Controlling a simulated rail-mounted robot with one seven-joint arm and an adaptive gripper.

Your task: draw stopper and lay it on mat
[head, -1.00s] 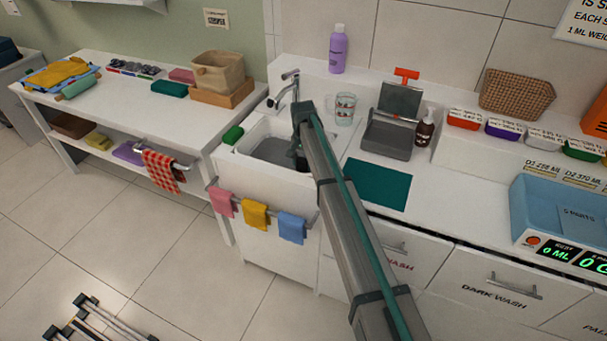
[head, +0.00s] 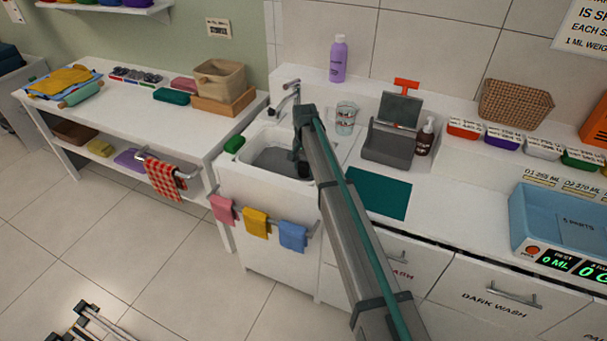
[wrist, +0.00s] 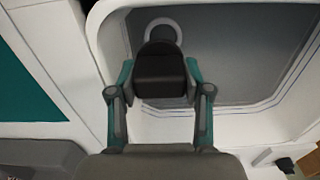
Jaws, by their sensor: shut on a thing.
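My gripper (wrist: 160,85) points down into the white sink basin (head: 238,160), with its teal-edged fingers on either side of a dark block. I take this block to be the stopper (wrist: 160,72), and the fingers are shut on it. A pale grey ring (wrist: 177,27) shows behind it on the grey basin floor; I cannot tell whether the stopper is seated or clear of it. In the head view my arm hides most of the stopper and the fingers. The teal mat (head: 378,192) lies flat and bare on the counter right of the basin; it also shows in the wrist view (wrist: 25,85).
A tap (head: 290,88) stands behind the basin and a clear mug (head: 345,118) at its back right. A green sponge (head: 234,144) sits on the left rim.

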